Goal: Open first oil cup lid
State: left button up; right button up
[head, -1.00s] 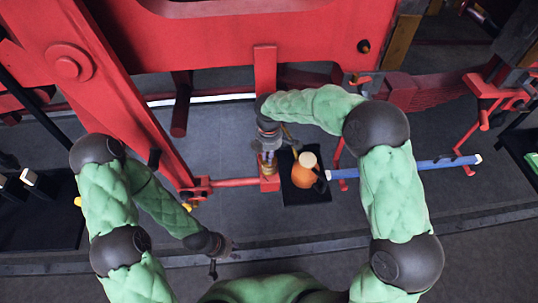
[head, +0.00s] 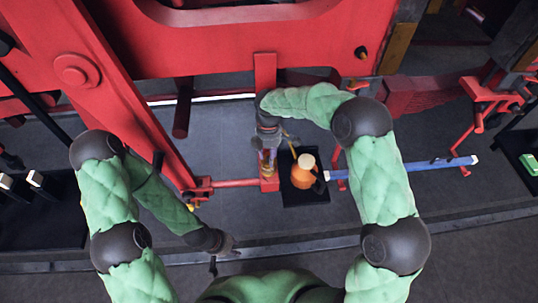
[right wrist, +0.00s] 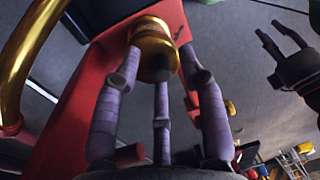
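The first oil cup, a round brass piece (right wrist: 153,48), sits on a red post; I cannot make out its lid separately from it. In the right wrist view the purple fingers of my right gripper (right wrist: 161,68) stand around the brass, one on each side and one in front. I cannot tell whether they press on it. In the head view my right gripper (head: 268,158) is over the end of the red bracket, and the brass is mostly hidden. My left gripper (head: 224,256) is low, left of the post, empty with its fingers apart; it also shows in the right wrist view (right wrist: 282,45).
An orange oil can (head: 302,178) stands on a black tray (head: 310,196) just right of the post. A blue bar (head: 425,164) runs to the right of it. A red rod (head: 236,183) runs left from the post. Red machine frame (head: 230,45) fills the back.

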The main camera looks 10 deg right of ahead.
jog(key=shift+r, duration=0.1)
notch_tip(320, 180, up, 7)
jog(key=shift+w+r, duration=0.15)
jog(key=shift+w, duration=0.3)
jog(key=shift+o, duration=0.2)
jog(key=f+m+b, duration=0.2)
jog(key=b, duration=0.1)
jog(key=s+f+m+t+b, duration=0.1)
jog(key=f+m+b, duration=0.1)
jog(key=f+b, duration=0.1)
jog(key=f+m+b, duration=0.2)
jog(key=b, duration=0.2)
jog(key=shift+s+a+f, duration=0.1)
jog(key=shift+s+f, duration=0.05)
jog(key=shift+f, duration=0.2)
dwell(0.3)
grip_shut()
